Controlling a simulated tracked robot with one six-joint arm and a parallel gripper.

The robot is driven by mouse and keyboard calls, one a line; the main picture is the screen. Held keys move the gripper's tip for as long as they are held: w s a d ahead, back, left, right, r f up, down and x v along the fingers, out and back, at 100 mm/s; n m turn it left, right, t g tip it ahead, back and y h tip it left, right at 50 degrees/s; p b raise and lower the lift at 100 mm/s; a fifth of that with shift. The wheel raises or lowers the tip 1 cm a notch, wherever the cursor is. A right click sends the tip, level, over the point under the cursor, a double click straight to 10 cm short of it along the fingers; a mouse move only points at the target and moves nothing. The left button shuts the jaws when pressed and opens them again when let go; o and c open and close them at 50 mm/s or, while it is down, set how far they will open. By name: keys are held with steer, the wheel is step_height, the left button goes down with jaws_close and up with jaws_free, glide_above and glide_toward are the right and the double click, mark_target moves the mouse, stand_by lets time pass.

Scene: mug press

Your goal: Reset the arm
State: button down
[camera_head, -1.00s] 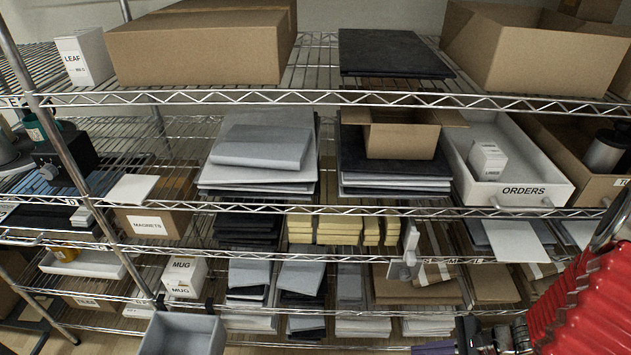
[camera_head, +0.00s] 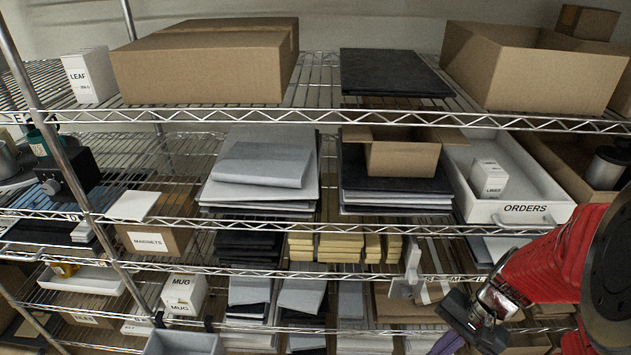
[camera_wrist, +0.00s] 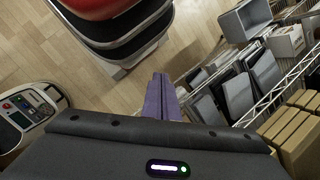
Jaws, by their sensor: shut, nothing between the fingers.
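My gripper (camera_head: 447,343) is at the lower right of the head view, in front of the lower shelves, at the end of my red-sleeved arm. Its purple fingers are partly cut off by the bottom edge there. In the wrist view my gripper (camera_wrist: 161,96) shows its two purple fingers together, shut and empty. They point out over the wooden floor, to the left of the shelf goods. Nothing is held. I cannot tell from the pictures how far the fingers are from the shelf edge.
A wire shelf rack (camera_head: 330,117) fills the head view. A white ORDERS drawer (camera_head: 518,212) is behind and above my gripper. A grey bin (camera_head: 183,343) is at bottom left; a grey bin (camera_wrist: 247,20) shows in the wrist view.

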steer(key=a+r+n+t+h, duration=0.2)
steer(key=a+r+n+t, duration=0.1)
steer(key=r, duration=0.7)
steer(key=s+a+r+n+t+h, duration=0.1)
steer(key=a+r+n+t+h, duration=0.1)
steer(key=a+r+n, duration=0.4)
step_height(320, 180, up, 5)
steer(key=shift+s+f+t, duration=0.1)
steer(key=shift+s+t, duration=0.05)
steer(key=shift+t, duration=0.45)
steer(key=shift+a, duration=0.1)
